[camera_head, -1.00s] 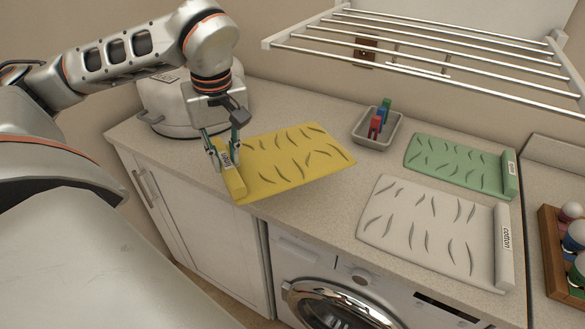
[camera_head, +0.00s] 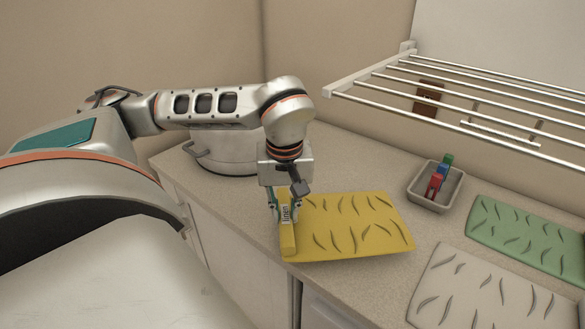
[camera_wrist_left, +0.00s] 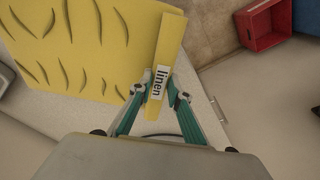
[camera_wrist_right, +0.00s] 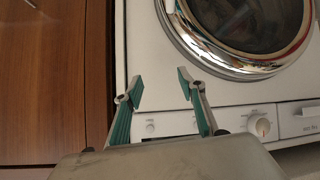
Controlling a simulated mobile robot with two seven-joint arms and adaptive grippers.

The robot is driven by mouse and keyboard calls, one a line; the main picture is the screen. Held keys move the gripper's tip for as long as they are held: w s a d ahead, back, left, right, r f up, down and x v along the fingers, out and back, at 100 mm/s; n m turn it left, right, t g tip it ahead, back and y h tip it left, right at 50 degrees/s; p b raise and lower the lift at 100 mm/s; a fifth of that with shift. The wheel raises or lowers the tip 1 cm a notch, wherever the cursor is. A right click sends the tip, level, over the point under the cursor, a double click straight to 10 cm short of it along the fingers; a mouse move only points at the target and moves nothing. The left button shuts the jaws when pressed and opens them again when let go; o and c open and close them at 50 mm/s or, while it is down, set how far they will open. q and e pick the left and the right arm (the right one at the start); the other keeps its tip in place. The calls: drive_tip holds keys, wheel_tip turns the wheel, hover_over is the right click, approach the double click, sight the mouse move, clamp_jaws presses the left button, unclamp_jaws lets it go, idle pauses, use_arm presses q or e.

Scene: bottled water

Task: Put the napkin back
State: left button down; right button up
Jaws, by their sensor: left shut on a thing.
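A yellow napkin (camera_head: 350,225) with dark curved marks has a rolled edge (camera_head: 287,238) labelled "linen". My left gripper (camera_head: 284,206) is shut on that rolled edge, beside the label; the left wrist view shows its fingers on both sides of the roll (camera_wrist_left: 167,55). The napkin spreads flat to the right of the gripper, over the counter near its front edge. I cannot tell whether it touches the counter. My right gripper (camera_wrist_right: 159,84) is open and empty in the right wrist view, in front of a washing machine (camera_wrist_right: 145,65).
A white napkin (camera_head: 490,292) and a green napkin (camera_head: 528,233) lie at the right of the counter (camera_head: 385,165). A small grey tray (camera_head: 428,199) holds colored pegs. A rod rack (camera_head: 455,90) hangs above. A white rounded appliance (camera_head: 225,152) stands behind my left arm. A red crate (camera_wrist_left: 263,24) sits lower down.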

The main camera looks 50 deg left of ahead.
use_arm(q)
drive_tip(key=shift+f, duration=2.15)
drive_tip(key=shift+f+b, duration=0.1)
drive_tip(key=shift+b, duration=0.2)
drive_tip(key=c, duration=1.9)
unclamp_jaws()
drive_tip(key=shift+w+r, duration=0.1)
drive_tip(key=shift+r, duration=0.2)
drive_tip(key=r, duration=0.3)
drive_tip(key=r+p, duration=0.1)
drive_tip(key=r, duration=0.3)
drive_tip(key=s+d+r+p, duration=0.1)
drive_tip(key=r, duration=0.3)
drive_tip(key=shift+r, duration=0.3)
